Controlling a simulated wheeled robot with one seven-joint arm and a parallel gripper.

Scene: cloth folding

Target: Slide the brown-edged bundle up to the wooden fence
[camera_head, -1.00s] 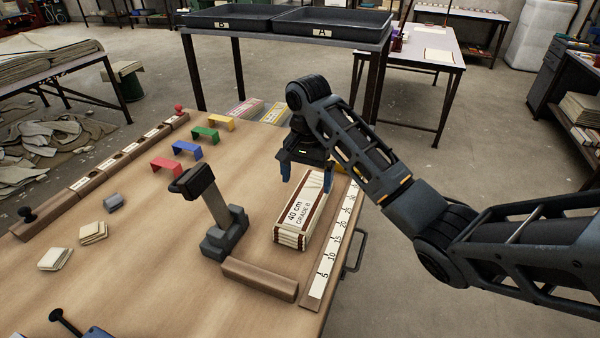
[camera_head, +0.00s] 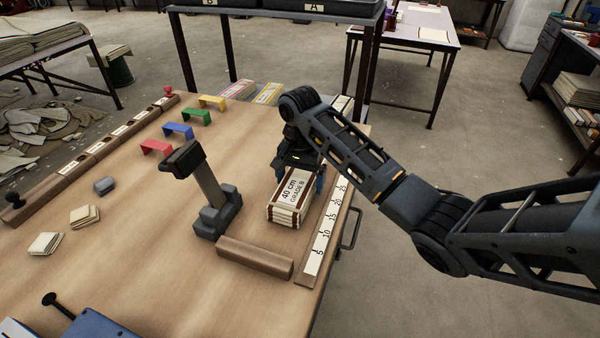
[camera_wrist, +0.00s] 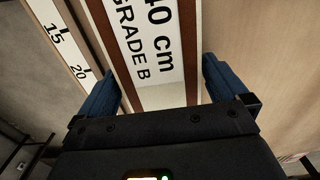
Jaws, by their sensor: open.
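The brown-edged bundle (camera_head: 290,207) is a long cream stack with brown strips and a label reading 40 cm GRADE B. It lies on the bench beside the ruler, its near end a short gap from the wooden fence (camera_head: 255,257). My gripper (camera_head: 299,177) is low over the far part of the bundle, fingers pointing down. In the wrist view, the blue fingers of my gripper (camera_wrist: 160,70) are open, one on each side of the bundle (camera_wrist: 118,30). I cannot tell whether either finger touches it. The bundle's far end is hidden in the head view.
A numbered ruler (camera_head: 322,235) runs along the bench's right edge. A grey post (camera_head: 212,195) with a dark head stands left of the bundle. Coloured brackets (camera_head: 178,130) and small cloth stacks (camera_head: 85,215) lie further left. The bench between is clear.

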